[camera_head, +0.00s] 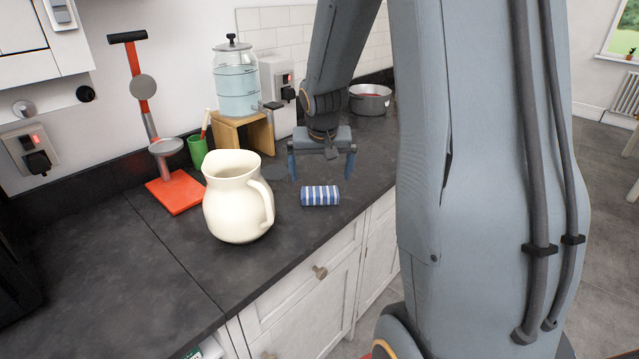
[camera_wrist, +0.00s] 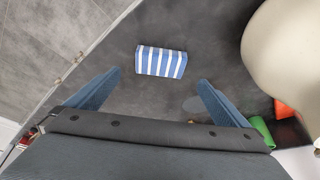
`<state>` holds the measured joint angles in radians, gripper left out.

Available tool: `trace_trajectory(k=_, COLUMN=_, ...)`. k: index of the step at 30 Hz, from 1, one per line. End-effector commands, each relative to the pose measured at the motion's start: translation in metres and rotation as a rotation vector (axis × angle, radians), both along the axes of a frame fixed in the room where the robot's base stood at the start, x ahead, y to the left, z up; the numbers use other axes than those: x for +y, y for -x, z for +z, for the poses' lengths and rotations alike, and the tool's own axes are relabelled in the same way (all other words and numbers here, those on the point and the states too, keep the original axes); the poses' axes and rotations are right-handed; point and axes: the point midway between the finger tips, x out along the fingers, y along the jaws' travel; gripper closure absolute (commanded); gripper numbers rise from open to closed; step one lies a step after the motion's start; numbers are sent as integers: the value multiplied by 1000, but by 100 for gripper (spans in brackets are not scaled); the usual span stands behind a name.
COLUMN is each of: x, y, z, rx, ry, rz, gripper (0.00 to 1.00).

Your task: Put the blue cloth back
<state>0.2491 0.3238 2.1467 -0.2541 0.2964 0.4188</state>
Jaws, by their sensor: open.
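The blue cloth (camera_head: 320,196) is a folded blue-and-white striped bundle. It lies on the dark worktop (camera_head: 150,285) near the front edge, just right of the cream jug. It also shows in the wrist view (camera_wrist: 161,62), ahead of the space between the fingers. My gripper (camera_head: 321,174) is open and empty above the worktop, over and a little behind the cloth. Its two blue fingers point down and are apart from the cloth. In the wrist view my gripper (camera_wrist: 160,88) shows its fingers wide apart, with bare worktop between them.
The cream jug (camera_head: 235,200) stands close left of the cloth. Behind are a red-based press (camera_head: 175,192), a green cup (camera_head: 197,151), a water dispenser (camera_head: 237,85) on a wooden stand (camera_head: 245,128) and a metal pot (camera_head: 370,99). The front left worktop is clear.

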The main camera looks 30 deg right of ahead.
Motion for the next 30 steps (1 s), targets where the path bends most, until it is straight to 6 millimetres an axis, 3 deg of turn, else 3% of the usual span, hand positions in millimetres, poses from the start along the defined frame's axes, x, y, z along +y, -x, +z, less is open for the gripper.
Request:
trace_trajectory(k=10, x=6, y=13, z=35, rx=-1, ry=0, rz=0, gripper=0)
trace_trajectory(k=30, x=7, y=14, z=38, rx=0, ry=0, rz=0, gripper=0)
